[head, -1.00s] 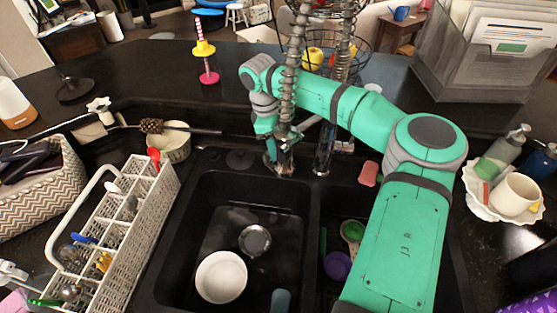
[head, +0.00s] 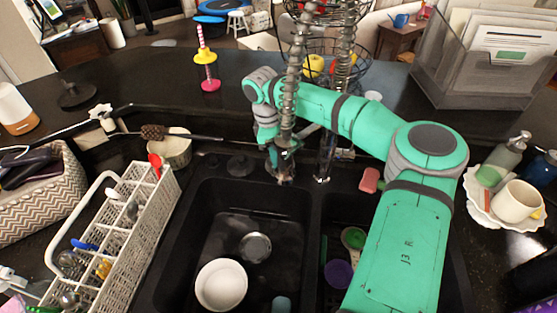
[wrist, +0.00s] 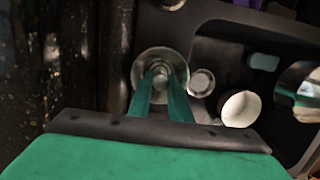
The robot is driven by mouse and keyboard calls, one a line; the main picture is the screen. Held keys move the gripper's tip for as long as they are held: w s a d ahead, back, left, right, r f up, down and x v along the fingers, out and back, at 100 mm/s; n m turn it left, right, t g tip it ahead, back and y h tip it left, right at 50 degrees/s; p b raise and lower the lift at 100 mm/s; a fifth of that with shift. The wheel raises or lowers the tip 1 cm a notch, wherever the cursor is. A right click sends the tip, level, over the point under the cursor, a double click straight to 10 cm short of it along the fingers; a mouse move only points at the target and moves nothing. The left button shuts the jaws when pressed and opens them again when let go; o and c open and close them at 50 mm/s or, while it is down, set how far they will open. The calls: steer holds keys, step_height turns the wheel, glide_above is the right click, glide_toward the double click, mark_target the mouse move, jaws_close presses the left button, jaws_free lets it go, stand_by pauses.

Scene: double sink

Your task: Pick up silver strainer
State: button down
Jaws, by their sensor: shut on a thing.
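A round silver strainer (wrist: 152,58) shows in the wrist view as a shiny cup-like ring around the tips of my gripper (wrist: 162,78). The teal fingers are shut on it. In the head view my gripper (head: 279,165) points down behind the sinks, by the coiled faucet. The faucet partly covers it there, and the strainer is hard to tell from the metal around it. A separate round silver piece (head: 255,247) lies on the left basin floor, and it also shows in the wrist view (wrist: 201,82).
A white bowl (head: 221,285) sits in the left basin. The right basin holds a purple cup (head: 339,273) and a green-and-white utensil. A white cutlery basket (head: 112,245) stands left, a pink sponge (head: 370,180) behind the right basin. The coiled faucet (head: 298,60) rises beside my arm.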

step_height(320, 180, up, 32)
steer(key=shift+f, duration=0.25)
stand_by(0.8)
